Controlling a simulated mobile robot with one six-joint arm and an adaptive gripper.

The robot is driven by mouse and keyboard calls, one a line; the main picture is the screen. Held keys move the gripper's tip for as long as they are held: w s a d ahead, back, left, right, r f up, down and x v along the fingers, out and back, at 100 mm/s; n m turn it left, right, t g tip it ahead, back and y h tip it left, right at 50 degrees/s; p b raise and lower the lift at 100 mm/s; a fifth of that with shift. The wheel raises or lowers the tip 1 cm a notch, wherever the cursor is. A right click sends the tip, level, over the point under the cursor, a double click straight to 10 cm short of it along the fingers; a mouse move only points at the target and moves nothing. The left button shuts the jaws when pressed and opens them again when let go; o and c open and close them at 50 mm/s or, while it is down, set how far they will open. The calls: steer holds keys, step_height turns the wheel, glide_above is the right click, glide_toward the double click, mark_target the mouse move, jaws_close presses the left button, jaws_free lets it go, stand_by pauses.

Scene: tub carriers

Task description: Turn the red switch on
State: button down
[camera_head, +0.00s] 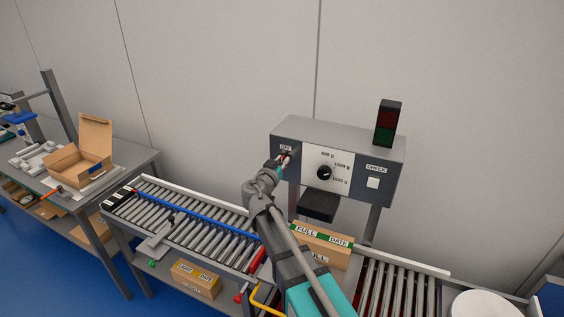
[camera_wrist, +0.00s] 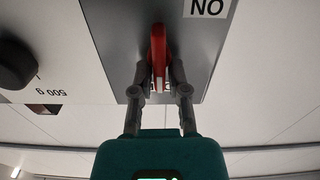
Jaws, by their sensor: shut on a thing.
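The red switch (camera_wrist: 158,48) is a slim red lever on the grey panel of the control box. In the head view the red switch (camera_head: 285,157) shows only as a small bit of red below the OFF label (camera_head: 286,148). My gripper (camera_wrist: 158,78) is shut on the lever, one finger on each side of its lower end in the wrist view. In the head view my gripper (camera_head: 281,160) reaches the left part of the box front and hides most of the switch. The ON label (camera_wrist: 207,8) appears upside down beside the lever's upper end in the wrist view.
The control box (camera_head: 340,133) has a black knob (camera_head: 324,173), a white CHECK button (camera_head: 373,183) and an unlit red-green lamp (camera_head: 388,124). A packing table (camera_head: 130,165) stands left.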

steer(key=shift+n, duration=0.4)
steer(key=n, duration=0.3)
steer(key=shift+a+f+n, duration=0.15)
steer(key=shift+a+n, duration=0.05)
steer(key=shift+n, duration=0.1)
steer(key=shift+w+a+f+n+b, duration=0.1)
steer(key=shift+f+n+b, duration=0.15)
steer(key=shift+n, duration=1.9)
steer(key=shift+s+a+f+n+b, duration=0.1)
steer(key=shift+f+n+b, duration=0.15)
steer(key=shift+n, duration=1.85)
steer(key=shift+w+a+f+n+b, duration=0.15)
steer(key=shift+n+b, duration=0.1)
steer(key=shift+n, duration=1.9)
steer(key=c, duration=0.7)
jaws_free()
steer(key=shift+d, duration=0.1)
steer(key=shift+r, duration=0.1)
